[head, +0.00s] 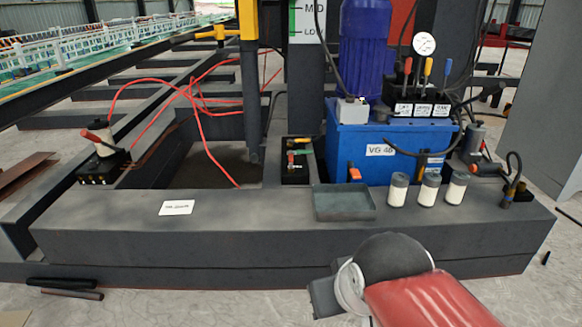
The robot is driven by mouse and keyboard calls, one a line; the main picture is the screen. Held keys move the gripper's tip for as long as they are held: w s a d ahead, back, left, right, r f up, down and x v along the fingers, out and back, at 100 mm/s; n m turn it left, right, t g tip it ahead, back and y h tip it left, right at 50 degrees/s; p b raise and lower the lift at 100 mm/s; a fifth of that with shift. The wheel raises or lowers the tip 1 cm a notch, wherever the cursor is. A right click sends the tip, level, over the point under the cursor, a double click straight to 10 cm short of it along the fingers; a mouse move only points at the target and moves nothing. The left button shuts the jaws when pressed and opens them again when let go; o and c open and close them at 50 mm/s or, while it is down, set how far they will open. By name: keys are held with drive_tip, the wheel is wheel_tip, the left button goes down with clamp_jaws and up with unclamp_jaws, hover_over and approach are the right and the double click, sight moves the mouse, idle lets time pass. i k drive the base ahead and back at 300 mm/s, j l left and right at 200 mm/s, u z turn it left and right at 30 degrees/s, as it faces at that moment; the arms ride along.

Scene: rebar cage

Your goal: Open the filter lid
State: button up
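I cannot tell for sure which part is the filter lid. A grey cylindrical housing (473,143) stands at the right side of the blue tank (352,155), and it may be the filter; its top looks closed, but it is too small to be certain. Three white cylinders with dark caps, a left one (398,191), a middle one (429,190) and a right one (456,188), stand upright in a row on the dark ledge in front of the tank. My arm shows at the bottom right, in front of the ledge and apart from these things. My gripper fingers do not show.
A shallow grey tray (343,203), seemingly empty, lies left of the cylinders on the ledge (120,225). Levers (427,70) rise above the tank. A black cable fitting (516,188) stands at the right end. Red hoses (195,100) cross the pit. A white label card (177,208) lies left.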

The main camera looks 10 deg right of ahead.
sight(475, 132)
drive_tip(key=z, duration=1.5)
drive_tip(key=i+l+z, duration=0.25)
drive_tip(key=i, duration=0.75)
drive_tip(key=i+l+z, duration=0.3)
drive_tip(key=i, duration=0.75)
drive_tip(key=k+j, duration=0.05)
drive_tip(key=j, duration=0.05)
